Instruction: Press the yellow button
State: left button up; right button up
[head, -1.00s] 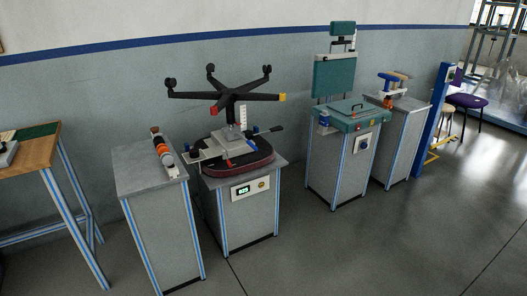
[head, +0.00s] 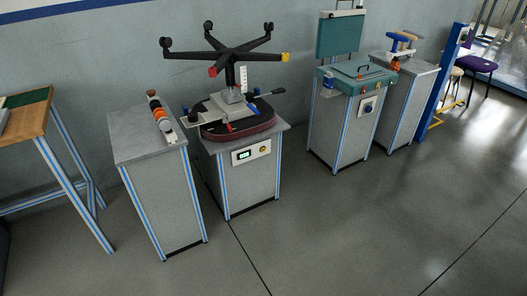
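A small round yellow button (head: 264,150) sits on the right of a white control panel (head: 251,152), beside a lit green display (head: 243,155). The panel is on the front of a grey cabinet (head: 251,185). On the cabinet top is a dark red-edged seat (head: 262,125) with a metal mechanism and an upturned black five-arm chair base (head: 228,55). One arm of the base has a yellow tip, another a red tip. Neither of my grippers shows in the head view.
A grey cabinet (head: 160,190) stands to the left, with a wooden-topped table (head: 28,122) beyond it. To the right are a teal machine (head: 355,78) on a cabinet, another cabinet (head: 408,105) and a blue post (head: 447,75). The floor (head: 350,230) in front is clear.

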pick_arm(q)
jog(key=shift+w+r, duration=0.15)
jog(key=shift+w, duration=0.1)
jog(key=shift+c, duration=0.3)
